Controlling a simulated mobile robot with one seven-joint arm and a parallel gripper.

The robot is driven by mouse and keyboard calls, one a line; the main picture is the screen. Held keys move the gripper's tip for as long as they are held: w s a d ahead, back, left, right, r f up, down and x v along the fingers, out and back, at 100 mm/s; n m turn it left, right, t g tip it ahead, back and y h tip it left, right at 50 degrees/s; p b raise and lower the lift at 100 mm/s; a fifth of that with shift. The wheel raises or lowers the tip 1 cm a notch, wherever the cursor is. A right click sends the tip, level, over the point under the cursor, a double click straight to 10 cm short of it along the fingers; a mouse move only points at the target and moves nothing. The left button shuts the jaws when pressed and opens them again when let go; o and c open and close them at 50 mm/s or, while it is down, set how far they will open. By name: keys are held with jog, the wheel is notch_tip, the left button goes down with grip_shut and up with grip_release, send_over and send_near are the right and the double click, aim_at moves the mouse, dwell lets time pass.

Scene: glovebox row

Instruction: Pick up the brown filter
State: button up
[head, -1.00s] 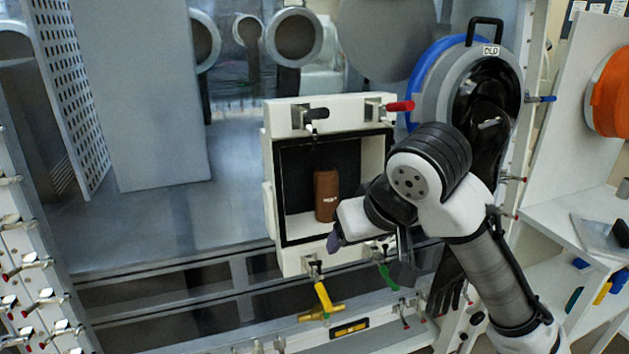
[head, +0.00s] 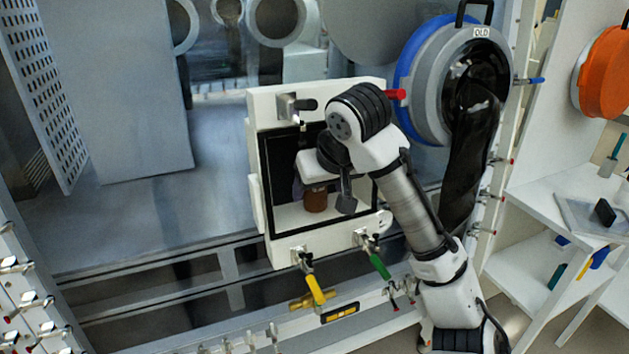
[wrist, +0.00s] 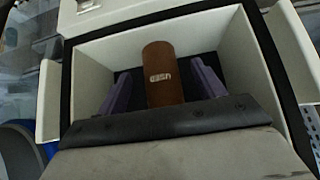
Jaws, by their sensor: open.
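The brown filter (head: 315,200) stands upright on the floor of the white box with the dark-edged opening (head: 262,215). In the head view my arm hides its upper part. In the wrist view the brown filter (wrist: 163,74) shows light lettering that seems to read "USED". My gripper (wrist: 164,90) is open, with one purple finger on each side of the filter. A gap shows on both sides, so the fingers do not seem to touch it. In the head view my gripper's fingertips are mostly hidden behind the arm.
White box walls (wrist: 264,62) stand close around my gripper. Latches with a yellow handle (head: 315,290) and a green handle (head: 380,266) project below the opening. A blue-rimmed round port (head: 405,75) with a black glove (head: 474,150) is at the right.

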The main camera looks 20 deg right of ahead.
jog(key=shift+w+r, duration=0.1)
jog(key=shift+w, duration=0.75)
jog(key=shift+w+f, duration=0.35)
jog(key=shift+f, duration=0.25)
jog(key=shift+c, duration=0.4)
jog(key=c, duration=1.1)
jog(key=shift+s+r, duration=0.1)
